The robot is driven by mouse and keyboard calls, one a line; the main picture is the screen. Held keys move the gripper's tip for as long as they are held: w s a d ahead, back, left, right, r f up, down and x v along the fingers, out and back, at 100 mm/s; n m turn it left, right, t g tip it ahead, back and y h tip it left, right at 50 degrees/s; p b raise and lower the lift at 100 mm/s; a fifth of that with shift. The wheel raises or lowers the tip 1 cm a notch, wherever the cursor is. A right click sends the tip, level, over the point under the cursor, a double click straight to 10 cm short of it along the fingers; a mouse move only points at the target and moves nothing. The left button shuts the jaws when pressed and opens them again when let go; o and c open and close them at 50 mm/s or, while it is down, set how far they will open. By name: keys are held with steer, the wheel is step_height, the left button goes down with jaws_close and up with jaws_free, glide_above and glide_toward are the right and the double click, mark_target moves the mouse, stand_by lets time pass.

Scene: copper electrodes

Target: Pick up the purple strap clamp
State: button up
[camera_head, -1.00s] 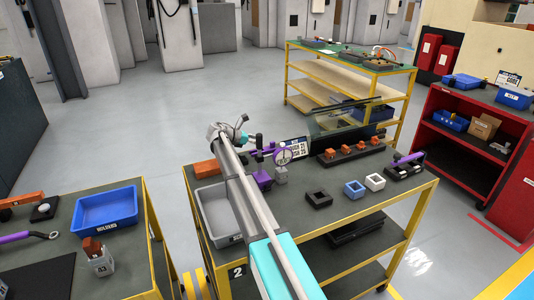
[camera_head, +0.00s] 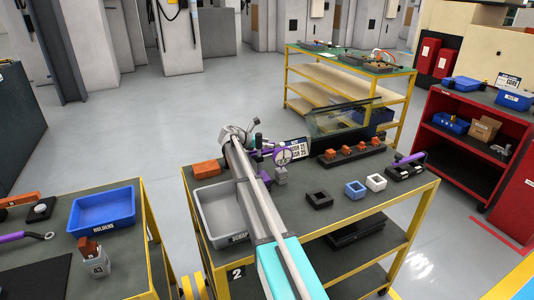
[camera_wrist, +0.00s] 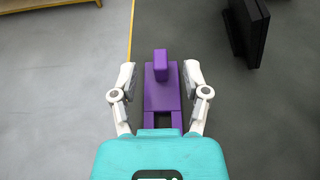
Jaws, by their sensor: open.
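The purple strap clamp (camera_wrist: 161,95) is a flat purple piece with an upright block at its far end in the wrist view. My gripper (camera_wrist: 160,72) is open, with one white finger on each side of the clamp. Small gaps show between the fingers and the purple part, and nothing is held. The clamp's near end is hidden by my gripper's body. In the head view a bit of the purple clamp (camera_head: 265,178) shows on the middle table beside my arm, mostly hidden.
A grey bin (camera_head: 207,189) stands left of my arm, and an orange block (camera_head: 206,169) lies behind it. A grey block (camera_head: 281,178) and purple-rimmed dial gauge (camera_head: 283,157) are close on the right. A black upright object (camera_wrist: 250,30) stands right in the wrist view.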

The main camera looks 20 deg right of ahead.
steer(key=shift+b+x, duration=0.3)
steer(key=shift+x, duration=0.9)
steer(key=shift+c, duration=0.3)
jaws_close()
